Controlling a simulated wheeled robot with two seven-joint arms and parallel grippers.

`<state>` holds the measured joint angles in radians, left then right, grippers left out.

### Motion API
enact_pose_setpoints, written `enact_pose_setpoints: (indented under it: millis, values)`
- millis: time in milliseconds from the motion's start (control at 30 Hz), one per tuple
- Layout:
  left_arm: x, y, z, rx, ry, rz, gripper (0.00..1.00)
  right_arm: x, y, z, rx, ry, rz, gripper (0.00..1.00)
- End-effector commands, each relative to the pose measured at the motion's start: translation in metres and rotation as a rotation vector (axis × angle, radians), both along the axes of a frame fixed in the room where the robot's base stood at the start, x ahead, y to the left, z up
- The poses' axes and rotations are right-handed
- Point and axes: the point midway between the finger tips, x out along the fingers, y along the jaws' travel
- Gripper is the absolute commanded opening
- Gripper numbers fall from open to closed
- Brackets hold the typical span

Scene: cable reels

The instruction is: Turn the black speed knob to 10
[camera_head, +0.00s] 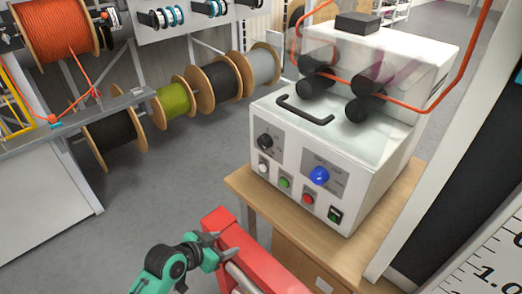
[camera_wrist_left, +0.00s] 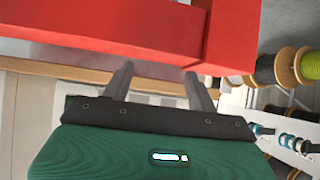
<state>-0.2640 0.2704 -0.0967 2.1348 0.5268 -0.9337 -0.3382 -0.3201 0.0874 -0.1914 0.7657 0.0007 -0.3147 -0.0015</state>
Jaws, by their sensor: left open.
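The black speed knob (camera_head: 265,141) is on the upper left of the front panel of a white machine (camera_head: 345,203) in the head view. The numbers around it are too small to read. A blue knob (camera_head: 319,176) is to its right on the same panel. My left gripper (camera_head: 222,245) is open and empty at the bottom of the head view, below and apart from the machine, by a red beam. In the left wrist view its two grey fingers (camera_wrist_left: 158,75) point at the red beam, apart from each other. The knob is not in the wrist view. My right gripper is not in view.
Below the knobs are a white button (camera_head: 263,168), a green button (camera_head: 285,182), a red button (camera_head: 308,199) and a dark switch (camera_head: 335,214). The machine stands on a wooden cabinet (camera_head: 243,186). The red beam (camera_head: 218,221) is in front. Cable reels (camera_head: 175,100) stand behind left.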

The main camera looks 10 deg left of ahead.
Motion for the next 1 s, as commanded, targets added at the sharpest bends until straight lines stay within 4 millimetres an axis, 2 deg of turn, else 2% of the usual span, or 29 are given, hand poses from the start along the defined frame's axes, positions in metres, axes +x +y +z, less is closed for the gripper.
enact_pose_setpoints:
  millis: [33, 200, 300, 400, 533, 733, 1000]
  values:
    - [0.018, 0.001, 0.021, -0.020, -0.077, -0.024, 0.58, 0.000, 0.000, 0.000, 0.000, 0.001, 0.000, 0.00]
    - [0.063, 0.003, 0.103, -0.100, -0.346, -0.094, 0.58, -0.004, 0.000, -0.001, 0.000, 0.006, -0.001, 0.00]
    - [0.081, 0.008, 0.149, -0.137, -0.482, -0.115, 0.58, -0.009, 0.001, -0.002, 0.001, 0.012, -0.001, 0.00]
    - [0.090, 0.012, 0.180, -0.164, -0.574, -0.123, 0.58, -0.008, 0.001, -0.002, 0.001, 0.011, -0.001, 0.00]
    - [0.096, 0.014, 0.199, -0.181, -0.629, -0.125, 0.58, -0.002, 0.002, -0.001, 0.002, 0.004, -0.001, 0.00]
    - [0.111, 0.005, 0.203, -0.187, -0.634, -0.123, 0.58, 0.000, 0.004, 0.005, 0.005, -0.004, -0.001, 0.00]
    - [0.156, -0.025, 0.203, -0.188, -0.631, -0.122, 0.58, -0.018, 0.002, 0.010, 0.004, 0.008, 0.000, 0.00]
